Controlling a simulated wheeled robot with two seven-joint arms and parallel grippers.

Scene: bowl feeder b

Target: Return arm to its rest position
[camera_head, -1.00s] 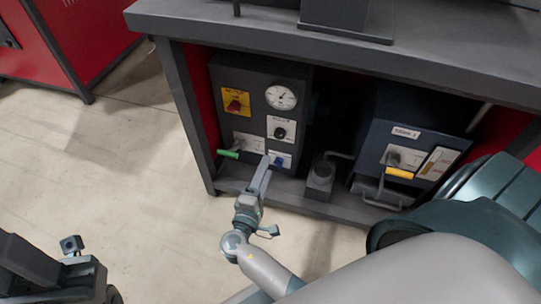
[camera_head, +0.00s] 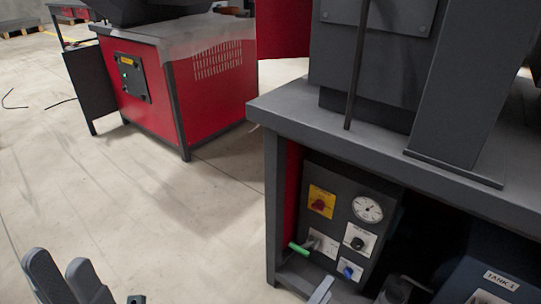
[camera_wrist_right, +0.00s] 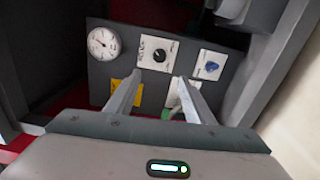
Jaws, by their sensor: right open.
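In the right wrist view, my right gripper (camera_wrist_right: 157,92) is open, its two fingers apart with nothing between them. It points at a dark control panel (camera_wrist_right: 222,103) with a gauge, a black knob (camera_wrist_right: 160,55) and a blue knob (camera_wrist_right: 211,67). A green-tipped lever (camera_wrist_right: 167,114) shows partly behind the fingers. In the head view, only a grey tip of the right gripper (camera_head: 321,291) shows at the bottom edge, in front of the panel's lower part. My left gripper (camera_head: 66,279) is at the bottom left corner, cut off by the frame, over the floor.
The panel (camera_head: 331,232) sits under a grey bench (camera_head: 310,118), with a green-handled lever (camera_head: 299,249) at its left. A Tank 1 unit (camera_head: 492,285) is at the lower right. A red cabinet (camera_head: 212,100) stands further back. The floor between is clear.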

